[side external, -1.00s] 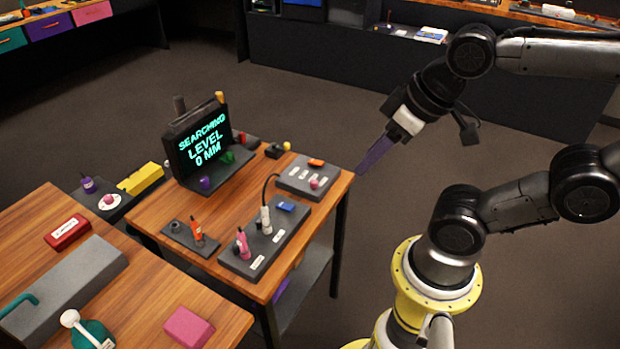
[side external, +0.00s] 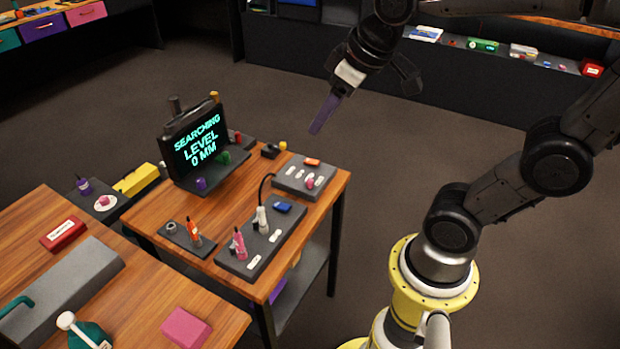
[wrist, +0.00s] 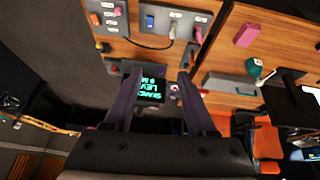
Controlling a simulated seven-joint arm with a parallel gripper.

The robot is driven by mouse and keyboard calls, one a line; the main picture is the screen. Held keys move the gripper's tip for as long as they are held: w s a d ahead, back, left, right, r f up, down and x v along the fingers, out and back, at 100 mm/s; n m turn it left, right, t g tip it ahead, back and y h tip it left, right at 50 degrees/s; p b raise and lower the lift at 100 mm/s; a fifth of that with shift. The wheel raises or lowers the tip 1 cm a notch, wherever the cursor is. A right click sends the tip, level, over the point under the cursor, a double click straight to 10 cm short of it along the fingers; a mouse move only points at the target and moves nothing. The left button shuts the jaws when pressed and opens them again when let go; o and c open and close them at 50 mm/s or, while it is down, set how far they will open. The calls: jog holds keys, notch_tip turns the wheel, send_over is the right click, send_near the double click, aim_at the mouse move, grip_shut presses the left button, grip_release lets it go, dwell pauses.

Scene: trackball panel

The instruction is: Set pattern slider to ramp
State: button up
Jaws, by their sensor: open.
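My gripper (side external: 319,127) is in the air behind and above the table's far right corner, with its purple fingers pointing down and left. In the wrist view my gripper (wrist: 158,73) is open and empty. A small grey panel (side external: 289,184) at that corner carries an orange piece (side external: 312,161), a pink knob (side external: 311,182) and several white labels. The wrist view also shows this panel (wrist: 100,22). A longer grey panel (side external: 250,258) in front carries a blue switch (side external: 283,207), a plugged cable and a pink piece. The labels are too small to read, so I cannot tell which control is the pattern slider.
A black monitor (side external: 205,142) on the table reads "SEARCHING LEVEL 0 MM". A small holder (side external: 192,238) with an orange tool stands at the left. Another wooden table (side external: 130,290) is at the front left. Open floor lies behind the table.

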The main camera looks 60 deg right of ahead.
jog(key=w+d+f+g, duration=0.1)
jog(key=w+d+f, duration=0.15)
jog(key=w, duration=0.35)
jog(key=m+g, duration=0.3)
jog(key=g, duration=0.2)
send_over(310, 180)
notch_tip(310, 180, down, 16)
jog(key=f, duration=0.1)
notch_tip(310, 180, down, 13)
jog(key=shift+r, duration=0.1)
jog(key=shift+c, duration=0.3)
grip_shut()
